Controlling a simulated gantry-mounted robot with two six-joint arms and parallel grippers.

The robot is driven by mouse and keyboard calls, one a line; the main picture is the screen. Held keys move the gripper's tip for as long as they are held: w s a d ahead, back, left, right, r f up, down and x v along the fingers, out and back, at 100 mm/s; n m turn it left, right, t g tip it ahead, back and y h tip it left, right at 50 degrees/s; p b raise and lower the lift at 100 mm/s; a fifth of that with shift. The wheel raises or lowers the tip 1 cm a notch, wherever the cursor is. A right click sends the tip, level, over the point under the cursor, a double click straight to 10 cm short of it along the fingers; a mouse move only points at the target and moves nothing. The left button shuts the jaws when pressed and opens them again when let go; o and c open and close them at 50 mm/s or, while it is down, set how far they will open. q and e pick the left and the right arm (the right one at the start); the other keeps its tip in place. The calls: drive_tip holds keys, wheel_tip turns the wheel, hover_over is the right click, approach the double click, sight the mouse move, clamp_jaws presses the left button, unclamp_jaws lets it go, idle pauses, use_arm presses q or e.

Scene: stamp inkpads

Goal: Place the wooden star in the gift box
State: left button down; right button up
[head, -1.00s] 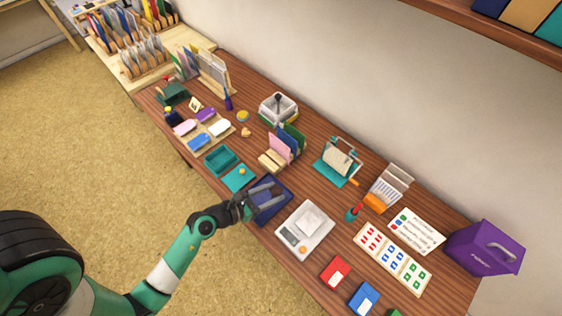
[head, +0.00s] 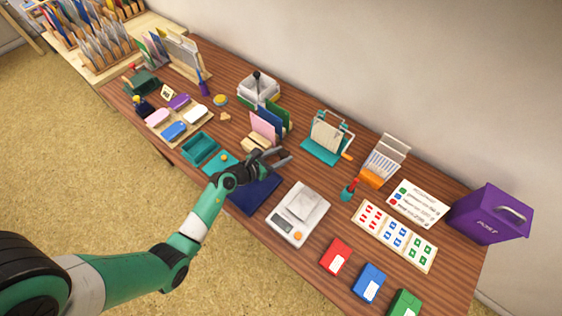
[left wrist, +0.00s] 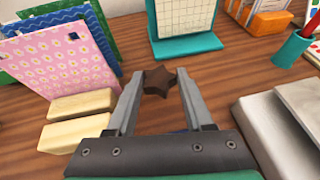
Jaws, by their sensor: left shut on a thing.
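My left gripper (head: 280,160) is shut on a small dark brown wooden star (left wrist: 160,82), which sits between the fingertips in the left wrist view. The star is too small to make out in the head view. The gripper is above the table, at the back of the dark blue flat piece (head: 262,192). An open teal box (head: 200,148), which looks like the gift box, stands to its left. A flat teal piece with a gold knob (head: 223,158), perhaps its lid, lies beside the box, partly hidden by my arm. My right gripper is not in view.
Close left of the gripper stand pink and blue cards in a holder (head: 264,128) with pale wooden blocks (left wrist: 80,118). A white scale (head: 298,214) is to the right. A teal stand (head: 325,145) is behind. Bare wood lies between.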

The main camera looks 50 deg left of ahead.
use_arm(q)
drive_tip(key=f+b, duration=0.1)
drive_tip(key=f, duration=0.1)
drive_tip(key=f+b, duration=0.2)
drive_tip(key=shift+w+a, duration=0.15)
drive_tip(key=shift+w, duration=0.05)
drive_tip(key=shift+r, duration=0.2)
drive_tip(key=shift+c, duration=1.4)
unclamp_jaws()
drive_tip(key=shift+f, duration=0.15)
drive_tip(key=shift+r+p, duration=0.25)
drive_tip(key=shift+p, duration=0.1)
drive_tip(key=p+v, duration=0.4)
drive_tip(key=v, duration=0.8)
drive_tip(key=shift+f, duration=0.1)
